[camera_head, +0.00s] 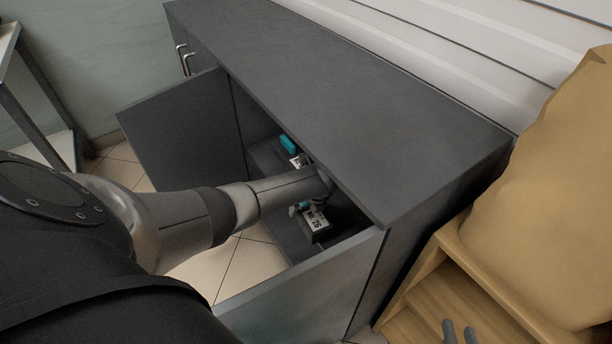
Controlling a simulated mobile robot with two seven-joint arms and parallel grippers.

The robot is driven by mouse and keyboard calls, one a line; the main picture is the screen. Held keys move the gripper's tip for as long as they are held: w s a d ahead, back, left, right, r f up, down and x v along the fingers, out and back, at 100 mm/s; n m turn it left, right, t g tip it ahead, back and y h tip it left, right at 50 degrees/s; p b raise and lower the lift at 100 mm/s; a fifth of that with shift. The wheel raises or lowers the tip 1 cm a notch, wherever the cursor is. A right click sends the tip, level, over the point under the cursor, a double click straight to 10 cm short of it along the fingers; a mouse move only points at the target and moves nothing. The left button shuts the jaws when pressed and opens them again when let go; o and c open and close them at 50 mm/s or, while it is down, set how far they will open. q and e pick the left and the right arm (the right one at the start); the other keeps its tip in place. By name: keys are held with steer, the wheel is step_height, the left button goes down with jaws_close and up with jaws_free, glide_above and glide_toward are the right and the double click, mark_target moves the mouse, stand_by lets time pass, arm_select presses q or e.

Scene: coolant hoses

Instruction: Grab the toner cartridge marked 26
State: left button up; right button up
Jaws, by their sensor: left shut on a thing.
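The toner cartridge marked 26 (317,221) is dark with a white label reading 26, inside the open grey cabinet (360,110). My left arm reaches into the cabinet from the left. My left gripper (308,204) is at the cartridge's upper end and is shut on it; the fingers are partly hidden by my wrist and the shadow. My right gripper (460,333) shows only as two grey fingertips at the bottom edge, apart and with nothing seen between them.
A teal-ended cartridge (288,145) and another white label (298,161) show deeper in the cabinet. Two open doors (185,130) (310,295) flank the opening, with the countertop overhanging it. A wooden crate (450,290) with a tan sack (550,190) stands at right.

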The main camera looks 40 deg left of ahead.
arm_select(q)
jaws_close()
stand_by(0.4)
steer(key=shift+r, duration=0.2)
